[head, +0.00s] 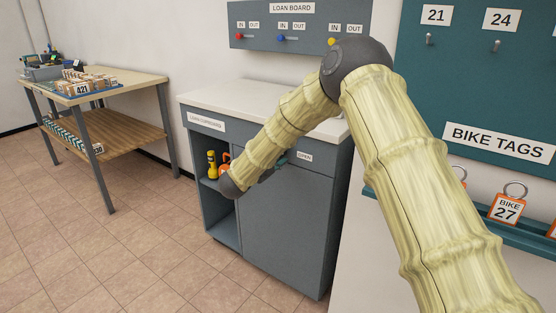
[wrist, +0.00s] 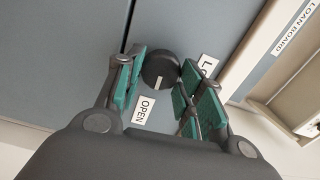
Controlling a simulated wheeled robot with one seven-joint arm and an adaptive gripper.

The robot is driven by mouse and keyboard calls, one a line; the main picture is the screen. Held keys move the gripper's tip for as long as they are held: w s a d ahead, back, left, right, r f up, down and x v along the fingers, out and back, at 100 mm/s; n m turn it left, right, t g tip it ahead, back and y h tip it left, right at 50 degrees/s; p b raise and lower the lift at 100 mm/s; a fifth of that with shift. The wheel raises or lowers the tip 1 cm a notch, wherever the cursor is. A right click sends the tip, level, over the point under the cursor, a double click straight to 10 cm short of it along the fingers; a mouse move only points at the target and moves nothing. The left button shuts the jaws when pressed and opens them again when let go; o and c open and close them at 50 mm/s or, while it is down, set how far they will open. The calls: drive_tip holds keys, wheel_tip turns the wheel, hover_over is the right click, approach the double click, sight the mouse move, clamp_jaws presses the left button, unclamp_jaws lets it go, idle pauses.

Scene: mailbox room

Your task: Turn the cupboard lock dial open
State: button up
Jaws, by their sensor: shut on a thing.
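The lock dial (wrist: 163,64) is a round black knob with a short white mark, on the grey-blue cupboard front. My gripper (wrist: 158,78) has a teal-padded finger on each side of the dial and is shut on it. The white mark points towards the lower edge of the wrist view, roughly at the OPEN label (wrist: 145,110). Another label (wrist: 207,66), starting with L, is mostly hidden by the right finger. In the head view the cupboard (head: 283,220) stands against the wall; my arm hides the dial there, and the OPEN label (head: 305,157) shows beside it.
The cupboard's open left compartment holds yellow (head: 212,164) and orange (head: 223,161) items. A loan board (head: 297,25) with coloured knobs hangs above. A wooden table (head: 115,82) with boxes stands at left. A bike tag board (head: 480,80) is at right. The tiled floor in front is clear.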

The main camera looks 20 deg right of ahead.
drive_tip(key=shift+f+m, duration=0.1)
drive_tip(key=shift+m, duration=0.3)
drive_tip(key=o, duration=1)
drive_tip(key=v, duration=1.2)
drive_tip(key=shift+s, duration=0.1)
